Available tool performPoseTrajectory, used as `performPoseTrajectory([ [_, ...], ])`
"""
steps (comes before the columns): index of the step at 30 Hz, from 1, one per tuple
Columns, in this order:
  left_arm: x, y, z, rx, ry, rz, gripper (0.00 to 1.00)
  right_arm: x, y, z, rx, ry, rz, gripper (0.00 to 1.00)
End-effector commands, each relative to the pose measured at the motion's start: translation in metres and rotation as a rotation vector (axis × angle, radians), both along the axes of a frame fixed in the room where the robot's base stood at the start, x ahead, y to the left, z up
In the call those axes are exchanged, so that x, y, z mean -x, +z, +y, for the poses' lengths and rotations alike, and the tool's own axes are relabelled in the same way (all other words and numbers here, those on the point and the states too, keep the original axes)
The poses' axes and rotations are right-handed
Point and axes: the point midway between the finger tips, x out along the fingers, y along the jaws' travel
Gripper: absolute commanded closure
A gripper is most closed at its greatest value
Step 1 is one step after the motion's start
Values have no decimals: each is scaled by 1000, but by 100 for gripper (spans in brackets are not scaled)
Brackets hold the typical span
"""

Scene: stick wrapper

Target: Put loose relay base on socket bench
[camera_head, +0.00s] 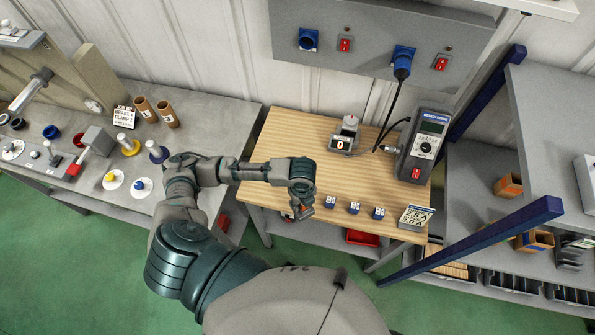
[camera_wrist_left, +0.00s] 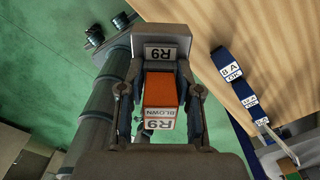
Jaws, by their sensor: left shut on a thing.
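My left gripper (camera_head: 303,211) is at the front edge of the wooden-topped bench (camera_head: 290,140), left of its blue labelled pieces. In the left wrist view my left gripper (camera_wrist_left: 160,95) is shut on the loose relay base (camera_wrist_left: 160,35), a grey block marked R9. An orange relay (camera_wrist_left: 160,90) marked R9 BLOWN is seated in it. The fingers stand either side; I cannot tell which part the pads press. The green floor shows beyond, with the wooden top to the right. In the head view the held piece is mostly hidden. My right gripper is out of view.
Three blue labelled pieces (camera_head: 355,208) line the bench's front edge, with a sign (camera_head: 414,217) at the right corner. A tester (camera_head: 424,142) and a small grey device (camera_head: 344,134) stand behind. The bench's middle is clear. A blue frame post (camera_head: 500,235) slants at right.

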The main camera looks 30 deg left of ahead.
Motion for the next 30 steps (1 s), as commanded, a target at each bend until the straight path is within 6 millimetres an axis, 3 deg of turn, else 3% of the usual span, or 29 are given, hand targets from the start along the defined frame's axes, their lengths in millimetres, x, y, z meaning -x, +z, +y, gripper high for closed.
performPoseTrajectory([
  [6, -44, -4, 48, -1, 9, -1, 100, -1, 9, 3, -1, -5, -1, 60],
  [12, -77, -7, 78, 0, 6, -1, 100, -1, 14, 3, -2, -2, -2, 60],
  [19, -89, -12, 83, -3, 2, -1, 100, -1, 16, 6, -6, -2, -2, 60],
  [26, -88, -42, 84, -4, 2, 0, 100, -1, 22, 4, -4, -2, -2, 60],
  [30, -88, -45, 87, 0, 1, -2, 100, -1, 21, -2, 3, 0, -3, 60],
])
